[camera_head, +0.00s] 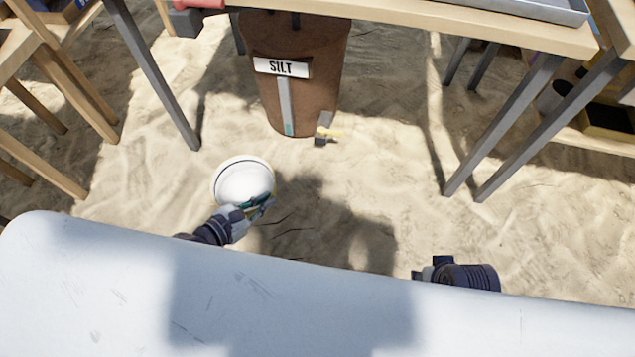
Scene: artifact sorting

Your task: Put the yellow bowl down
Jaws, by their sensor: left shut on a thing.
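The bowl (243,181) looks white inside, with a dark line around it and a thin yellowish edge at its lower right. My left gripper (256,207) is shut on the near rim of the bowl and holds it over the sand, with the open side facing up toward me. Its height above the sand is hard to tell. My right gripper (432,270) shows only in part at the lower right, apart from the bowl. Its fingers are too hidden to tell whether they are open.
A wooden table (430,17) with grey legs spans the back. Wooden frames stand at the left, shelves at the right. Open sand (370,190) lies right of the bowl.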

